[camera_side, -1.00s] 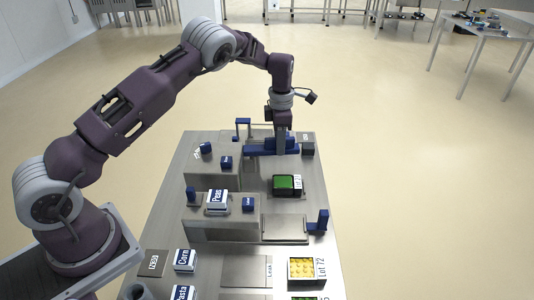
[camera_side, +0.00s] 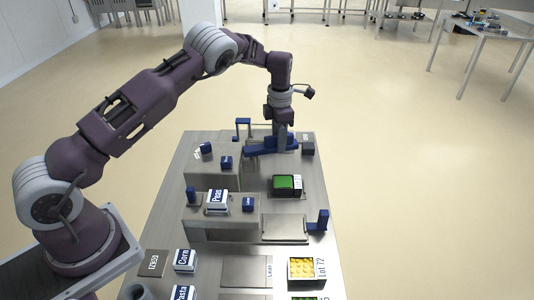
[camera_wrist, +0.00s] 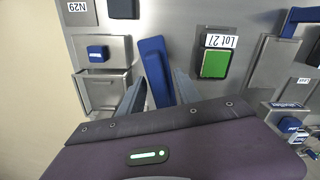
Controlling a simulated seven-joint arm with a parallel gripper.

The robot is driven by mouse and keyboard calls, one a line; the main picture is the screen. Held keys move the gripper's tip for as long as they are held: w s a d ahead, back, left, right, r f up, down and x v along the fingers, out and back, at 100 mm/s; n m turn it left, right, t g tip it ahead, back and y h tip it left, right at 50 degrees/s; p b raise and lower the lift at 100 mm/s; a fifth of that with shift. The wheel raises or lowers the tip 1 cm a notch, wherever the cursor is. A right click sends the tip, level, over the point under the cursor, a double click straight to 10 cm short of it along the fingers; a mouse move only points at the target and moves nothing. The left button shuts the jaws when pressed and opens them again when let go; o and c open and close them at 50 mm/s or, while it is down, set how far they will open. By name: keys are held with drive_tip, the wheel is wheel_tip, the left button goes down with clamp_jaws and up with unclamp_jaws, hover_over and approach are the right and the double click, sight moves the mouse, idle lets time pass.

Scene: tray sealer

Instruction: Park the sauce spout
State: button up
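The sauce spout looks to be the long blue bar (camera_side: 260,150) at the back of the table, lying slightly slanted in the side view. In the wrist view the blue bar (camera_wrist: 155,62) runs up between the two grey fingers. My gripper (camera_side: 281,150) points down over the bar's right part. The bar's near end is partly hidden by the fingers and the wrist.
A tray with green contents (camera_side: 287,185), marked Lot 27 in the wrist view, stands in front of the bar. Steel blocks with blue knobs (camera_side: 226,162) are to the left. A blue post frame (camera_side: 243,124) stands behind. A small labelled grey box (camera_side: 308,144) is close on the right.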

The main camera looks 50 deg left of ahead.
drive_tip(key=shift+r, duration=3.7)
drive_tip(key=s+d+r+m+t+h, duration=0.1)
drive_tip(key=s+d+r+m+t, duration=0.15)
drive_tip(key=s+r+m, duration=0.6)
drive_tip(key=s+d+r+m+t, duration=0.1)
drive_tip(key=s+d+r+m, duration=0.2)
drive_tip(key=s+r+m, duration=0.55)
drive_tip(key=s+d+m+t, duration=0.1)
drive_tip(key=s+d+m, duration=0.1)
drive_tip(key=s+m, duration=0.4)
drive_tip(key=s+d+m+t+y, duration=0.1)
drive_tip(key=s+m, duration=0.6)
drive_tip(key=s, duration=0.9)
drive_tip(key=shift+s+d+r, duration=0.3)
drive_tip(key=shift+d+r, duration=0.1)
